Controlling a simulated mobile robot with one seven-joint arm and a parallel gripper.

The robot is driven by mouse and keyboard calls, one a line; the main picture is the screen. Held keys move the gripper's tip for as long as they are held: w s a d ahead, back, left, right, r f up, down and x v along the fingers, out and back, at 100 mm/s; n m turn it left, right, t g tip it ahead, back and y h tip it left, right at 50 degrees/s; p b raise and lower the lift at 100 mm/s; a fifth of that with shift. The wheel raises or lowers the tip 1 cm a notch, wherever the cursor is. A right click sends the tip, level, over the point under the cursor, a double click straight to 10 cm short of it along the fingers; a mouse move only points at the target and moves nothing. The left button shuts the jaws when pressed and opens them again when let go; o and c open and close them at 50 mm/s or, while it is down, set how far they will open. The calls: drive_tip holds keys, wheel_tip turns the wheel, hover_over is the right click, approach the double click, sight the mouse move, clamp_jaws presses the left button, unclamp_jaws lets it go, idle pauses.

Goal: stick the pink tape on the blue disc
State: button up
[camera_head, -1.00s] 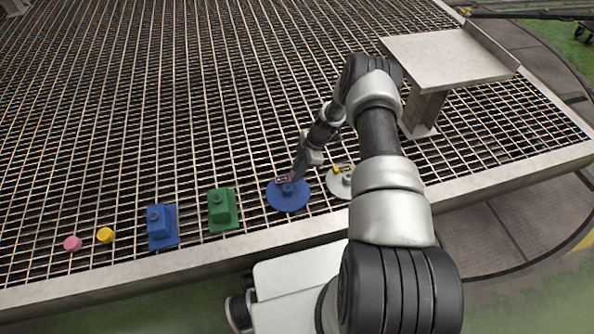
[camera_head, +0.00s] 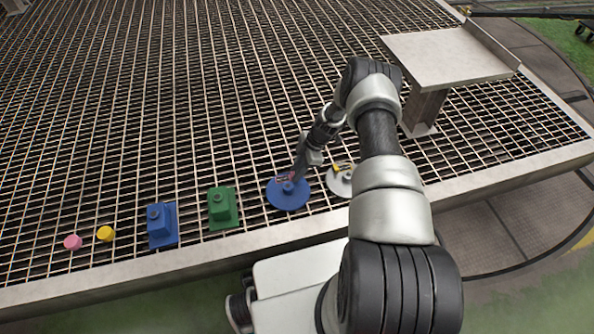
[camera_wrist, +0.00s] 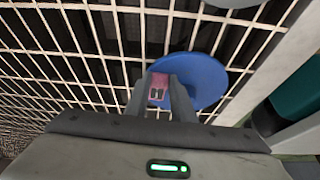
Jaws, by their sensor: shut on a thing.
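The pink tape (camera_wrist: 158,84) is a small pink piece with dark marks, held between the two fingers of my gripper (camera_wrist: 160,92) in the wrist view. The blue disc (camera_wrist: 204,82) lies flat on the grating, just behind and to the right of the tape there. In the head view my gripper (camera_head: 292,176) is over the blue disc (camera_head: 288,200), near its raised centre hub. The fingers hide part of the tape and disc. I cannot tell whether the tape touches the disc.
A white disc (camera_head: 341,189) with a yellow piece (camera_head: 337,168) lies right of the blue disc. A green block (camera_head: 222,210), blue block (camera_head: 162,232), yellow knob (camera_head: 105,234) and pink knob (camera_head: 72,242) stand leftward. A raised metal plate (camera_head: 445,57) stands at the back right.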

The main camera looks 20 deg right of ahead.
drive_tip(key=shift+f, duration=0.1)
drive_tip(key=o, duration=1.1)
drive_tip(key=shift+s, duration=0.1)
drive_tip(key=shift+c, duration=0.2)
drive_tip(key=p+v, duration=0.4)
drive_tip(key=v, duration=1.3)
drive_tip(key=shift+r, duration=0.3)
